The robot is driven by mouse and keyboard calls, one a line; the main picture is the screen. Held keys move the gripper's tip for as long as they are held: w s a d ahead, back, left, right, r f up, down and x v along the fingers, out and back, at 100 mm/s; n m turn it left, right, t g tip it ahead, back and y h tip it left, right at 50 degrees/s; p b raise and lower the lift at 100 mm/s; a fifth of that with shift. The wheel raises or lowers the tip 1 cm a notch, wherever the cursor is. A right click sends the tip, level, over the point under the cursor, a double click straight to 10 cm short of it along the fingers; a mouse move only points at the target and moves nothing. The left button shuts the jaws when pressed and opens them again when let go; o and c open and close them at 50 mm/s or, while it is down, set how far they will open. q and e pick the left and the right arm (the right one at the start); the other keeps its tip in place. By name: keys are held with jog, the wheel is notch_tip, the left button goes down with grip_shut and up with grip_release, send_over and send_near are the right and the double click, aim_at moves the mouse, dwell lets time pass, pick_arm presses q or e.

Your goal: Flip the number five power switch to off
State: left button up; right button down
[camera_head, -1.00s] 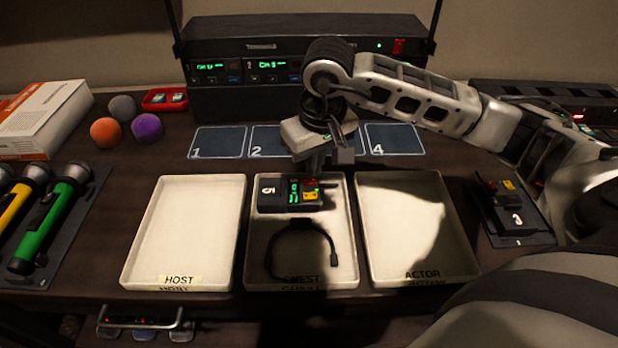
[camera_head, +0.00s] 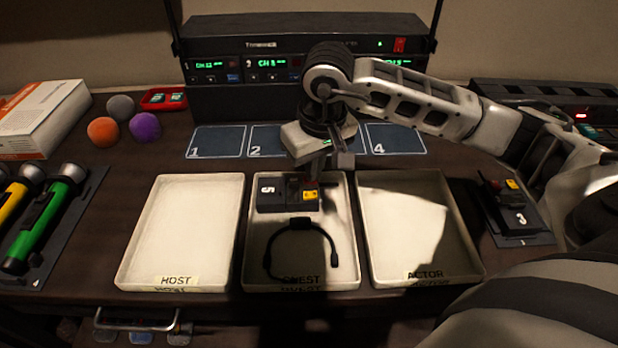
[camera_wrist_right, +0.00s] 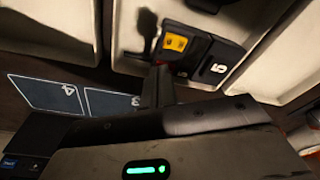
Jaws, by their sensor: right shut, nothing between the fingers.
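The number five pack (camera_head: 275,195) is a small black box lying in the GUEST tray (camera_head: 258,225), with a white 5 and a yellow label. Its display looks dark. A red part, seemingly the switch, is partly hidden by my right gripper (camera_head: 313,178), which is shut and empty with its tips at the pack's far right side. In the right wrist view the number five pack (camera_wrist_right: 222,58) lies just beyond the shut fingertips (camera_wrist_right: 160,72); I cannot tell whether they touch it. My left gripper is not in view.
A black cable (camera_head: 272,245) lies in front of the pack. The HOST tray (camera_head: 180,282) and ACTOR tray (camera_head: 425,275) flank it, both empty. Behind are numbered mats (camera_head: 217,141) and a receiver rack (camera_head: 250,105). A number three pack (camera_head: 515,215) sits at right.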

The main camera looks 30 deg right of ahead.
notch_tip(320, 180, up, 7)
jog(key=p, duration=0.4)
dwell(0.4)
dwell(0.5)
